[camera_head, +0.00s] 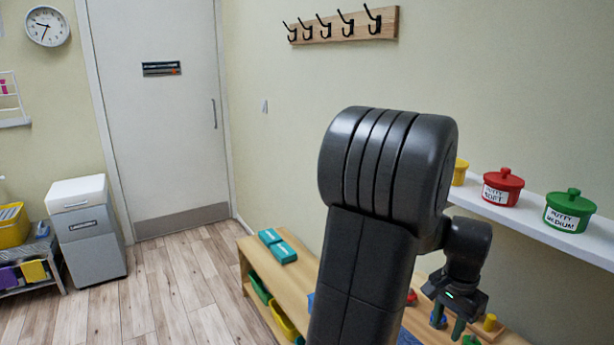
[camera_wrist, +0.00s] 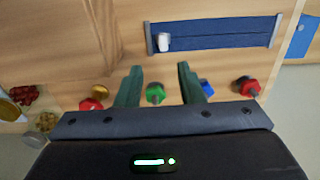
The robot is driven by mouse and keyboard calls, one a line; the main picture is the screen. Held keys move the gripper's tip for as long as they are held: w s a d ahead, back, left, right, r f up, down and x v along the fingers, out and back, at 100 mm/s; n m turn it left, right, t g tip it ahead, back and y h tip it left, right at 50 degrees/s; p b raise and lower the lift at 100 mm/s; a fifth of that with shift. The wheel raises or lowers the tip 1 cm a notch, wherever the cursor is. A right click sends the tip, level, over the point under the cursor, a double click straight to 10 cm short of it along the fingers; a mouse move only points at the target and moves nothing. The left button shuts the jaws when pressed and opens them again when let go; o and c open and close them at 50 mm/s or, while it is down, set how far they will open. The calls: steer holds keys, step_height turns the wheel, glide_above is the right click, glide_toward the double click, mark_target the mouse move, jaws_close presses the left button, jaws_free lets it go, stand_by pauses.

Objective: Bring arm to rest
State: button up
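My gripper (camera_head: 449,322) hangs over the wooden bench (camera_head: 297,268) at the lower right of the head view, at the end of my dark arm. In the wrist view my gripper (camera_wrist: 160,85) has its two green fingers apart, with a clear gap between them. A small green piece (camera_wrist: 155,93) shows in that gap, touching neither finger in the picture. Its height relative to the fingertips is hard to tell. My arm hides part of the bench in the head view.
A blue strip (camera_wrist: 215,36) with a white piece (camera_wrist: 164,42) lies on the bench. Red pieces (camera_wrist: 245,87) and a blue piece (camera_wrist: 207,87) are near the fingers. A wall shelf (camera_head: 540,228) with red (camera_head: 502,187) and green (camera_head: 570,211) putty pots is beside my arm. Floor (camera_head: 165,285) at left is clear.

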step_height(320, 180, down, 10)
steer(key=shift+w+a+r, duration=0.1)
steer(key=shift+w+a, duration=0.1)
steer(key=shift+w, duration=0.15)
